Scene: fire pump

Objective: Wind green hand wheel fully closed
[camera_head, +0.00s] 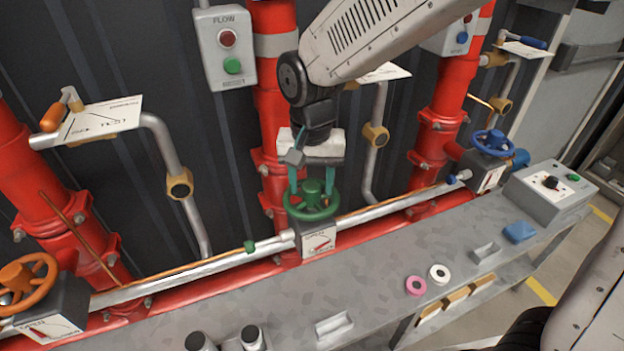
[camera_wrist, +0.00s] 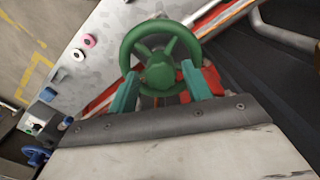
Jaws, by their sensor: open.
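The green hand wheel (camera_head: 312,200) sits on top of a valve box with a white indicator plate (camera_head: 319,241) bearing a red pointer, at the middle of the pipe line. My gripper (camera_head: 311,180) is above it, pointing down, with its two green fingers apart. The fingertips reach the wheel's rear part in the head view. In the wrist view the wheel (camera_wrist: 160,60) is large, and the gripper (camera_wrist: 160,85) has one finger on each side of its hub, near or over the rim. I cannot tell whether the fingers touch the wheel.
An orange hand wheel (camera_head: 27,283) stands at the left and a blue hand wheel (camera_head: 492,143) at the right. Red vertical pipes (camera_head: 275,110) rise behind. A FLOW button box (camera_head: 225,48) hangs beside my arm. The grey bench (camera_head: 380,255) in front holds pink (camera_head: 416,285) and white rings (camera_head: 440,274).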

